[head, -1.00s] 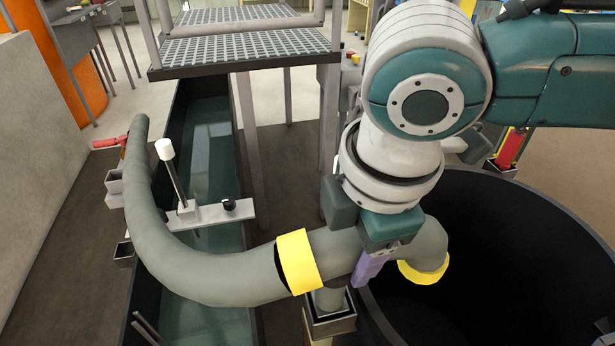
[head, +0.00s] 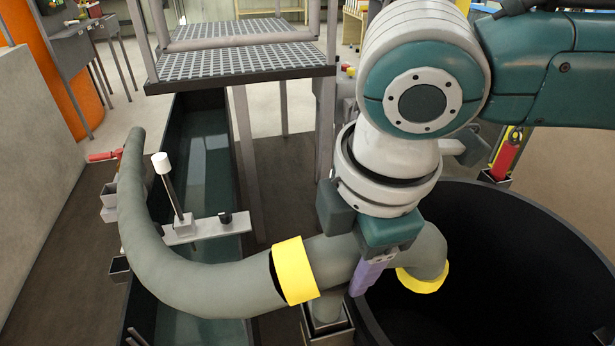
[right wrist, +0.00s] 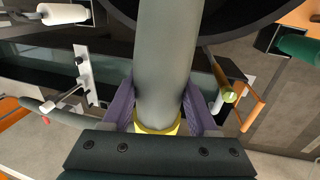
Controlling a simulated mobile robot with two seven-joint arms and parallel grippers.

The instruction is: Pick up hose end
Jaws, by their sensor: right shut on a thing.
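The thick grey hose (head: 205,285) runs from the left, over the glass flume, to the dark round tank at the right. It has a yellow band (head: 294,270). Its bent right end (head: 432,255) has a yellow rim (head: 424,281) and points down over the tank opening. My right gripper (head: 368,268) is shut on the hose between band and bend. In the right wrist view, its purple fingers (right wrist: 160,105) lie on both sides of the hose (right wrist: 165,60). My left gripper is not in view.
The dark tank (head: 560,262) opens at the right. The glass flume (head: 208,150) carries a crossbar (head: 207,228) with an upright white-tipped rod (head: 168,180). A grated platform (head: 240,62) stands behind. A square holder (head: 328,328) sits below the hose, close to the tank rim.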

